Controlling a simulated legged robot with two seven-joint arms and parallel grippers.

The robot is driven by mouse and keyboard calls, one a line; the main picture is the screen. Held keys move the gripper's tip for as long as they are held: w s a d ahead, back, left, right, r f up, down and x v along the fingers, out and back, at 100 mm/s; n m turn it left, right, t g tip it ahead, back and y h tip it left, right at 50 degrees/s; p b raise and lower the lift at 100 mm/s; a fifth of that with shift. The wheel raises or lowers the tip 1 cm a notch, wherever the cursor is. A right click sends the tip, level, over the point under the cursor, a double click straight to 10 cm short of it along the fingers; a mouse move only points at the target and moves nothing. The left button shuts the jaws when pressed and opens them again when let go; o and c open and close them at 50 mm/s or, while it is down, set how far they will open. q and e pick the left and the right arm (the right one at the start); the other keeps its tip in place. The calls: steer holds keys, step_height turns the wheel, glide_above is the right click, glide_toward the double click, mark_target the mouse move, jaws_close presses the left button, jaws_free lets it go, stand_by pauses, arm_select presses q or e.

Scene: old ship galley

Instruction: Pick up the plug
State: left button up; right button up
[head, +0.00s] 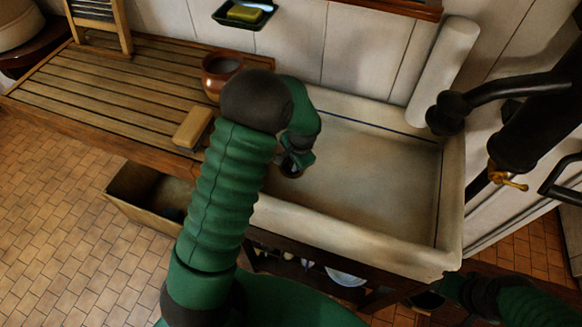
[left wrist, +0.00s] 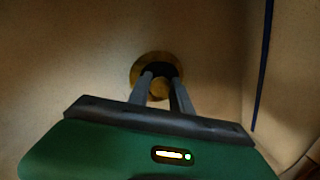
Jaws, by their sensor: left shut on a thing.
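My left gripper (head: 291,168) reaches down into the left part of the pale stone sink (head: 385,185). In the left wrist view its two fingers (left wrist: 162,88) are shut on the plug (left wrist: 160,88), a small brass-coloured piece between them. Right behind the fingertips is a round brass drain ring (left wrist: 139,73) with a dark middle. I cannot tell whether the plug touches the ring. In the head view my left arm and hand hide the plug and the drain. My right arm shows at the lower right, with its gripper too unclear to read.
A black tap (head: 490,95) hangs over the sink's right side. The rest of the basin is empty.

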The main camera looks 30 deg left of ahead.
arm_select(q)
jaws_close()
